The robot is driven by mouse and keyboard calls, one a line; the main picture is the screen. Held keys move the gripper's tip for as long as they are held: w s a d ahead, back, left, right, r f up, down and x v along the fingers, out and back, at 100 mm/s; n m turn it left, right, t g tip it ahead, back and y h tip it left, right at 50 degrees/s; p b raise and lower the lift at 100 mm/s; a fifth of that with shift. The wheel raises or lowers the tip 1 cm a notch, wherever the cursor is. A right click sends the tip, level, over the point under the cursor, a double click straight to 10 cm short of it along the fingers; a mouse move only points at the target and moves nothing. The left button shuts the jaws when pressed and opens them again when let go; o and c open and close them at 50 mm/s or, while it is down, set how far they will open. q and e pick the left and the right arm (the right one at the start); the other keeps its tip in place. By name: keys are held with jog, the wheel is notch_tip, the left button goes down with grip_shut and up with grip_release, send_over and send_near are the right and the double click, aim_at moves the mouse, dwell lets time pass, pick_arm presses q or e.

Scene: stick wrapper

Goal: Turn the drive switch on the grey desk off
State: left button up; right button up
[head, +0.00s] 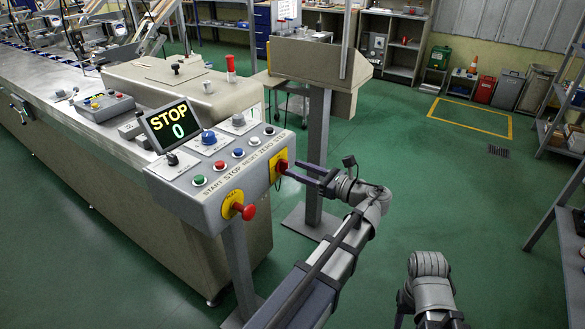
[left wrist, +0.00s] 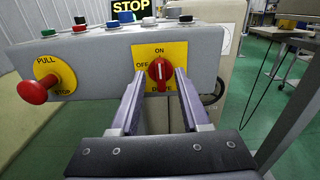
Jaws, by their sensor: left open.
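The drive switch is a red rotary knob (left wrist: 160,70) on a yellow plate marked ON at the top, OFF at the left and DRIVE below. Its white mark stands about upright, toward ON. The knob (head: 282,166) also shows in the head view, on the right end of the grey desk (head: 222,187). My left gripper (head: 291,170) is open, with its fingers pointing at the plate. In the left wrist view its two fingertips (left wrist: 160,76) lie left and right of the knob, with small gaps.
A red PULL/STOP mushroom button (left wrist: 33,91) sits left of the switch. Several coloured buttons (head: 238,153) line the desk top, and a display (head: 171,126) reads STOP 0. A grey post (head: 318,150) stands close behind my left gripper. Green floor on the right is clear.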

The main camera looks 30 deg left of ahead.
aim_at(284, 167)
pick_arm(q)
jog(key=shift+w+a, duration=0.1)
jog(key=shift+a, duration=1.1)
jog(key=shift+c, duration=0.3)
grip_shut()
